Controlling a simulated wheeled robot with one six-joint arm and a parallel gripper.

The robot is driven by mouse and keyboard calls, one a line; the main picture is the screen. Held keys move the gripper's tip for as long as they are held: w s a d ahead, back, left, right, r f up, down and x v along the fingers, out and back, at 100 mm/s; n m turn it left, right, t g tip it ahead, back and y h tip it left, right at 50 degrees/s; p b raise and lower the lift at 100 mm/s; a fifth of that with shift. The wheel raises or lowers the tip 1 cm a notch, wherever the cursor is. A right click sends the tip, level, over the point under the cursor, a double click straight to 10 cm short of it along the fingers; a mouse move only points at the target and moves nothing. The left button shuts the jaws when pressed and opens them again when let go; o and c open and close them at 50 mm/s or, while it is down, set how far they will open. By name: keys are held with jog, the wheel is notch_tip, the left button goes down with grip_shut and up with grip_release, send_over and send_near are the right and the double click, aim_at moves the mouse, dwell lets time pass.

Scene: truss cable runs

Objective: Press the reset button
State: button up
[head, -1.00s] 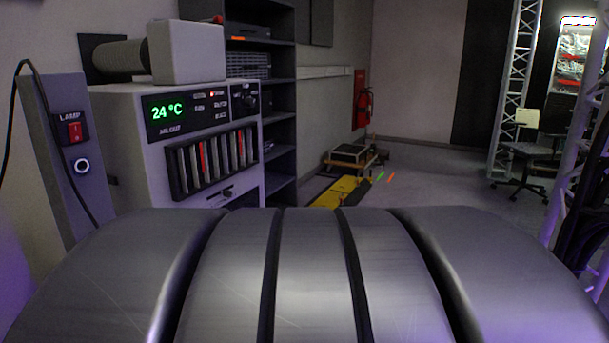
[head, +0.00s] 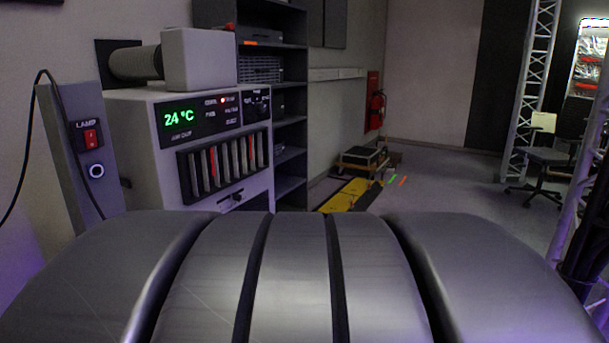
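No button with a readable reset label shows. A grey post (head: 66,170) at the left carries a red rocker switch (head: 91,138) marked LAMP. Below it is a round dark button with a pale ring (head: 96,171). Beside the post stands a light grey machine (head: 150,190) with a black panel (head: 199,121) reading 24 °C in green. A small red light (head: 223,100) and several labels too small to read are on that panel. My gripper is not in view.
My own grey ribbed body fills the bottom. A dark cable hangs over the post. Behind the machine are a dark shelf (head: 290,130), a yellow-black floor piece (head: 347,196) and a fire extinguisher (head: 377,109). Open floor (head: 450,190) lies right of centre, with a chair (head: 545,160) and truss (head: 535,80) beyond.

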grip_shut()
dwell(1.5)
